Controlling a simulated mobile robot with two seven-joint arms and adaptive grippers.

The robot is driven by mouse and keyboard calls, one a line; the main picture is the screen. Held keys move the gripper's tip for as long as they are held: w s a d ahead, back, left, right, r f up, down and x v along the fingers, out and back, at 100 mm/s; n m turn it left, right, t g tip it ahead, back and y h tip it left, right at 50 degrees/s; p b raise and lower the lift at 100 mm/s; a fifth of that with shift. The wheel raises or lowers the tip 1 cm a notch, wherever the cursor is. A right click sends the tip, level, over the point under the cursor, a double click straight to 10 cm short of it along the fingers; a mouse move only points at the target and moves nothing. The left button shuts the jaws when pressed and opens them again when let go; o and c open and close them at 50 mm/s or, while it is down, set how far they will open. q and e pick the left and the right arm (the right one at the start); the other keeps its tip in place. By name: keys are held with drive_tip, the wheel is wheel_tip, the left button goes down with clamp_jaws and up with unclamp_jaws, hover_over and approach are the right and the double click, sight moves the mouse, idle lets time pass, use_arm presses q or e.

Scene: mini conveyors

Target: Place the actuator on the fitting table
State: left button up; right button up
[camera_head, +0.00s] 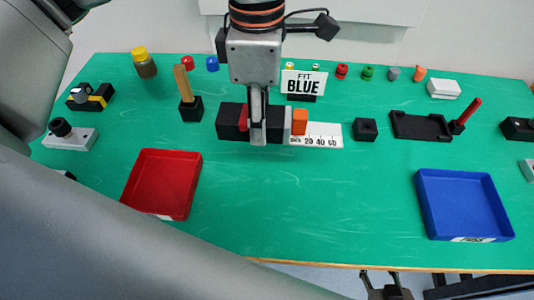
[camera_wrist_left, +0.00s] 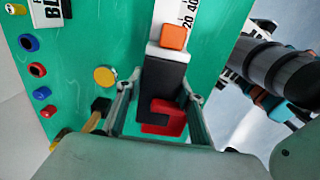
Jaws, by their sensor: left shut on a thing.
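My left gripper (camera_head: 258,138) points down in the middle of the green table. It is shut around a black block with a red part (camera_wrist_left: 165,120), with one finger on each side in the left wrist view. The black block (camera_head: 229,120) also shows in the head view, partly hidden by the gripper. I cannot tell for certain that this is the actuator. An orange cube (camera_head: 300,121) sits beside it over a white strip with a number scale (camera_head: 325,137). A "FIT BLUE" sign (camera_head: 303,82) stands behind. My right gripper (camera_head: 385,287) shows at the bottom edge, partly cut off.
A red tray (camera_head: 195,184) lies front left and a blue tray (camera_head: 427,208) front right. A black tray (camera_head: 398,125) and small black block (camera_head: 365,129) stand at right. Several coloured knobs line the back. The front middle of the table (camera_head: 300,210) is clear.

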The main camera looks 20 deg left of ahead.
sight(262, 170)
use_arm(q)
wheel_tip(262, 170, down, 13)
drive_tip(key=shift+f+b, duration=0.1)
drive_tip(key=shift+b, duration=0.4)
drive_tip(key=o, duration=1.5)
drive_tip(key=shift+f, duration=0.1)
wheel_tip(262, 170, up, 12)
drive_tip(key=shift+r+p, duration=0.15)
drive_tip(key=shift+p, duration=0.25)
